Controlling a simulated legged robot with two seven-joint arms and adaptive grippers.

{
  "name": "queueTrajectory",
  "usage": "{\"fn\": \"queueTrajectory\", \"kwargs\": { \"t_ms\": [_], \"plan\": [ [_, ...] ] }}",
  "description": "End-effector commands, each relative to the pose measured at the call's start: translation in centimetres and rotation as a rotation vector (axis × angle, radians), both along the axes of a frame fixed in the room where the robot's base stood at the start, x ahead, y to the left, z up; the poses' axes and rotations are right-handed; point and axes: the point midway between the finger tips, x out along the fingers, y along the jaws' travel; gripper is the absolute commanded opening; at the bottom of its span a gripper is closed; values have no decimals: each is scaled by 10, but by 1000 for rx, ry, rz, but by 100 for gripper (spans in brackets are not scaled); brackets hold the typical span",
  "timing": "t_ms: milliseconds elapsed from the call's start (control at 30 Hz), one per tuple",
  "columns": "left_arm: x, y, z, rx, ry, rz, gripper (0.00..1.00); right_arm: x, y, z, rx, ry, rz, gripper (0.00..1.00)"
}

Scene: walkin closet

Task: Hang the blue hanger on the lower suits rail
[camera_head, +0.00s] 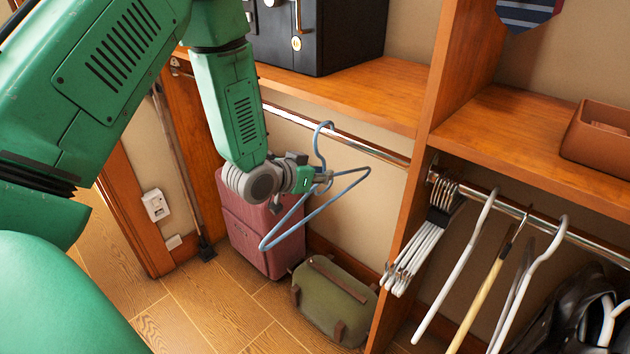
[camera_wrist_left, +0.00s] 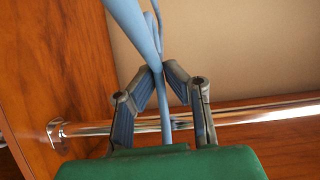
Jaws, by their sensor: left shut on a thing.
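The blue hanger (camera_head: 296,232) is held by my left gripper (camera_head: 322,182), whose fingers are shut on it near the neck. Its hook (camera_head: 318,140) points up and overlaps the metal rail (camera_head: 375,150) of the left bay in the head view. I cannot tell whether the hook rests over the rail or is in front of it. In the left wrist view, the blue hanger (camera_wrist_left: 143,38) runs between the fingertips of my left gripper (camera_wrist_left: 162,72). The rail (camera_wrist_left: 240,116) crosses behind the fingers there. My right gripper is not in view.
A wooden shelf (camera_head: 350,93) with a black safe (camera_head: 350,30) lies above the rail. A pink suitcase (camera_head: 262,237) and a green bag (camera_head: 335,298) stand below. A wooden divider (camera_head: 400,255) separates the right bay, where white hangers (camera_head: 428,240) hang on another rail (camera_head: 585,240).

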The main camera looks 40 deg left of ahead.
Motion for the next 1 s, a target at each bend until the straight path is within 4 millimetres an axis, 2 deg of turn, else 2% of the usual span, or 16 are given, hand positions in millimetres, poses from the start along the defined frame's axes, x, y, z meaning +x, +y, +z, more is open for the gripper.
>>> {"fn": "queueTrajectory", "kwargs": {
  "t_ms": [533,700,1000],
  "plan": [
    [55,-6,0,2,-3,-1,0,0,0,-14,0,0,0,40],
    [55,-5,-18,-1,0,0,0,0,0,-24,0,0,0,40],
    [56,-5,-29,-1,-1,0,0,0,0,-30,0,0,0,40]
  ]
}}
